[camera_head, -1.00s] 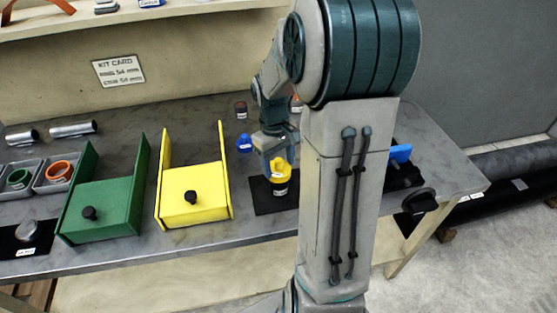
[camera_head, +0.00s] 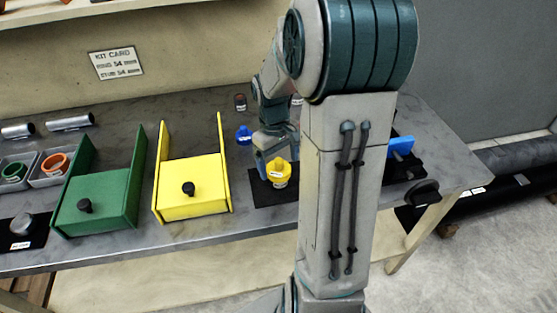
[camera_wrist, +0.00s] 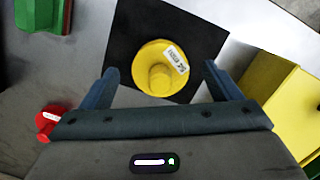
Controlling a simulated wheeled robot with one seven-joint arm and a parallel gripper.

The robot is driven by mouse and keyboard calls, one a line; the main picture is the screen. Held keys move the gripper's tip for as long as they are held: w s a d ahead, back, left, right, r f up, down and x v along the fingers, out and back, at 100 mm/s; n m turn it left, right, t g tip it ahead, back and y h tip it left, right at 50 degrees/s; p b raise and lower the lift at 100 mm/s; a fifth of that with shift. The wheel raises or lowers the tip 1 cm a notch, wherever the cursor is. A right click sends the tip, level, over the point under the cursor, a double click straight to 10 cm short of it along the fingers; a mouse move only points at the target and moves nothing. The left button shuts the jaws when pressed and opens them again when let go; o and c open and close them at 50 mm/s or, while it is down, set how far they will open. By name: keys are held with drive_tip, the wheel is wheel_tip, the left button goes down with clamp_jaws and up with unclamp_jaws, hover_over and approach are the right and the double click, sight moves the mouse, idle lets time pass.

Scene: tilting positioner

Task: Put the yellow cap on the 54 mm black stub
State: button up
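The yellow cap (camera_head: 279,170), with a raised knob and a white label, sits over the black mat (camera_head: 259,193) right of the yellow box. In the wrist view the cap (camera_wrist: 153,78) is seen from above and covers what is under it; a little dark stub (camera_head: 281,185) seems to show below its rim in the head view. My gripper (camera_wrist: 160,82) is open, with one finger on each side of the cap and visible gaps to both. No object is held between the fingers.
The yellow box (camera_head: 191,188) and green box (camera_head: 98,203) stand left of the mat. A blue cap (camera_head: 244,135) and a small dark cylinder (camera_head: 240,102) are behind it. A red cap (camera_wrist: 47,121) lies at lower left in the wrist view. A blue item (camera_head: 401,146) is at right.

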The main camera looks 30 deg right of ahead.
drive_tip(key=shift+r, duration=0.1)
wheel_tip(320, 180, up, 14)
drive_tip(key=w, duration=0.1)
drive_tip(key=shift+w+a+f, duration=0.2)
drive_tip(key=shift+w, duration=0.1)
drive_tip(key=s+a+f+m+t, duration=0.2)
drive_tip(key=s+a+f+t, duration=0.1)
drive_tip(key=s+a, duration=0.8)
drive_tip(key=s+t, duration=0.1)
drive_tip(key=s, duration=0.2)
drive_tip(key=shift+s+a+f, duration=0.15)
drive_tip(key=shift+a+f, duration=0.2)
idle(0.9)
